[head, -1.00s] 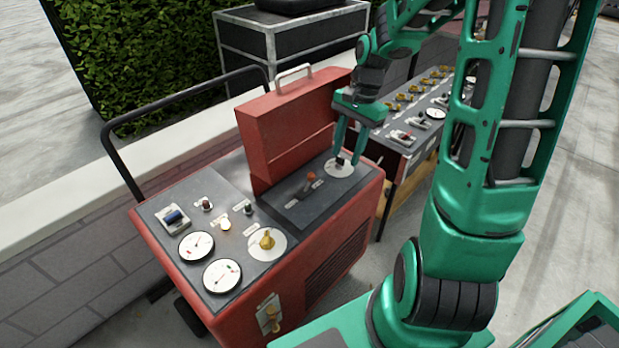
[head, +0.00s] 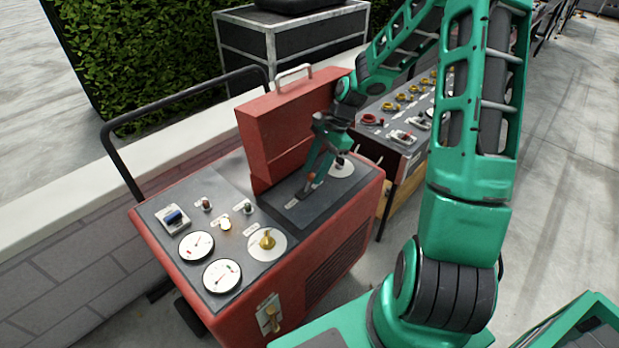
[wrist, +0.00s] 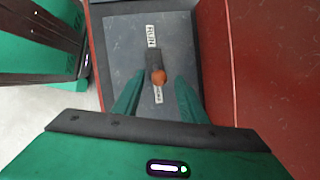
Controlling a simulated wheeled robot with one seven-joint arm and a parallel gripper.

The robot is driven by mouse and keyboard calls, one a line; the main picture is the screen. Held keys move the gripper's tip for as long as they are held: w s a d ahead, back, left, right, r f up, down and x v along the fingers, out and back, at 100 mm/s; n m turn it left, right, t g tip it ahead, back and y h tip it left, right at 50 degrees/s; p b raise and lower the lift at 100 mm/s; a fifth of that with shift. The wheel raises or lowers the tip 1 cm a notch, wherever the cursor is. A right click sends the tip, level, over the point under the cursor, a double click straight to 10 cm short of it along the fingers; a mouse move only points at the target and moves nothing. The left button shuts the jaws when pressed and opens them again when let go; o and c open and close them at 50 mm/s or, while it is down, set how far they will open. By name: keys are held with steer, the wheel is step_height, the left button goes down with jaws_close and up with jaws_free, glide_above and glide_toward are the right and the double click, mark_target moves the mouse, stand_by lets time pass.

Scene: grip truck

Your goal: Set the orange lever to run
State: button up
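The orange lever (wrist: 159,77) stands on a dark panel on the red machine (head: 330,235). In the wrist view its round knob is at the end of the dark slot away from the RUN label (wrist: 151,36), beside a second label (wrist: 158,95) that is partly hidden. My gripper (wrist: 159,80) is open, with one finger on each side of the knob and visible gaps between. In the head view my gripper (head: 309,188) reaches down at the lever and partly covers it.
The raised red lid (head: 285,130) stands close behind the panel. A white dial with a dark knob (head: 342,165) lies to the right. Gauges (head: 222,275) and a yellow knob (head: 266,240) are on the near panel. A second control table (head: 405,120) stands behind.

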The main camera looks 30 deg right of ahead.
mark_target(312, 174)
steer(key=shift+x, duration=1.7)
jaws_close()
steer(key=shift+a+r, duration=0.1)
steer(key=shift+s+a+r+n+t+h, duration=0.15)
steer(key=shift+a+t+h, duration=0.25)
steer(key=shift+h, duration=0.5)
steer(key=shift+s+a+r+n+t+h, duration=0.15)
steer(key=shift+a+t+h, duration=0.25)
steer(key=shift+h, duration=0.5)
steer(key=shift+s+a+t+h, duration=0.15)
steer(key=shift+a+t+h, duration=0.3)
steer(key=shift+h, duration=0.65)
steer(key=shift+s+a+t+h, duration=0.1)
steer(key=shift+a+t+h, duration=0.15)
steer(key=shift+a+h, duration=0.65)
steer(key=shift+d+h, duration=0.1)
steer(key=shift+h, duration=0.4)
